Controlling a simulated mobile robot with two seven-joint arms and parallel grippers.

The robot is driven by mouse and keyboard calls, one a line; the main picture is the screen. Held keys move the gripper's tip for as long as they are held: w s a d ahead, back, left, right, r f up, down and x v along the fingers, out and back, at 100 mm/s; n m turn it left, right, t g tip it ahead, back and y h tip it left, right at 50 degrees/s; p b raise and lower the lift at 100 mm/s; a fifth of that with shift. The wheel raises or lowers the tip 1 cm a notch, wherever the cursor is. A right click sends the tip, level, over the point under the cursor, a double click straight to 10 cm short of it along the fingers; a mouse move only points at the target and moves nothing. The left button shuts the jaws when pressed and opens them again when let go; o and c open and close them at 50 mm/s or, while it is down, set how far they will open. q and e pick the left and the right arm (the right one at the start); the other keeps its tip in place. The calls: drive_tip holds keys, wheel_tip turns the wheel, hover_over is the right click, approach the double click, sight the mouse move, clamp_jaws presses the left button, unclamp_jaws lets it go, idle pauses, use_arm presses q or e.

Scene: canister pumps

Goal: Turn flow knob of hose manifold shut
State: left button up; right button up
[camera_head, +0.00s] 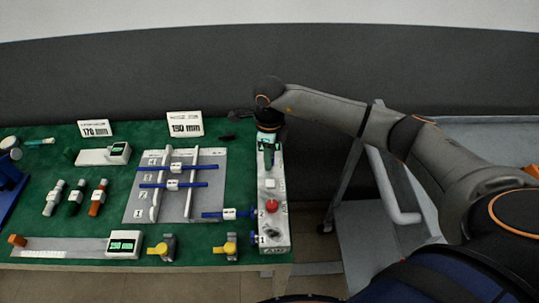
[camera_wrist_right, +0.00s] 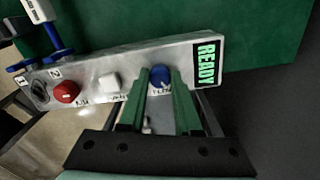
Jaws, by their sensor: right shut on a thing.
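The hose manifold is a long light-grey panel at the right end of the table in the head view (camera_head: 280,222); it also shows in the right wrist view (camera_wrist_right: 95,68). A blue round knob (camera_wrist_right: 160,75) with a small label below sits near the green READY display (camera_wrist_right: 206,63). My right gripper (camera_wrist_right: 159,78) has its two green fingers on either side of this knob and is shut on it. In the head view the right gripper (camera_head: 267,143) comes down over the panel's far end and hides the knob. My left gripper is not in view.
The panel also bears a white button (camera_wrist_right: 109,81), a red knob (camera_wrist_right: 66,91) and a black part (camera_wrist_right: 39,92). Valves, gauges and a rack (camera_head: 205,200) fill the green table. A grey cart stands right.

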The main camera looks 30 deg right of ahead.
clamp_jaws()
drive_tip(key=n+b, duration=0.3)
drive_tip(key=n, duration=0.1)
drive_tip(key=shift+w+f+b, duration=0.1)
drive_tip(key=shift+f+b, duration=0.05)
drive_tip(key=shift+b, duration=0.15)
drive_tip(key=n+b, duration=0.2)
drive_tip(key=n, duration=0.1)
drive_tip(key=shift+n+b, duration=0.8)
drive_tip(key=shift+n, duration=0.6)
drive_tip(key=shift+n+b, duration=0.55)
drive_tip(key=shift+n, duration=0.05)
drive_tip(key=shift+n+b, duration=0.3)
drive_tip(key=shift+n, duration=0.3)
drive_tip(key=shift+r, duration=0.2)
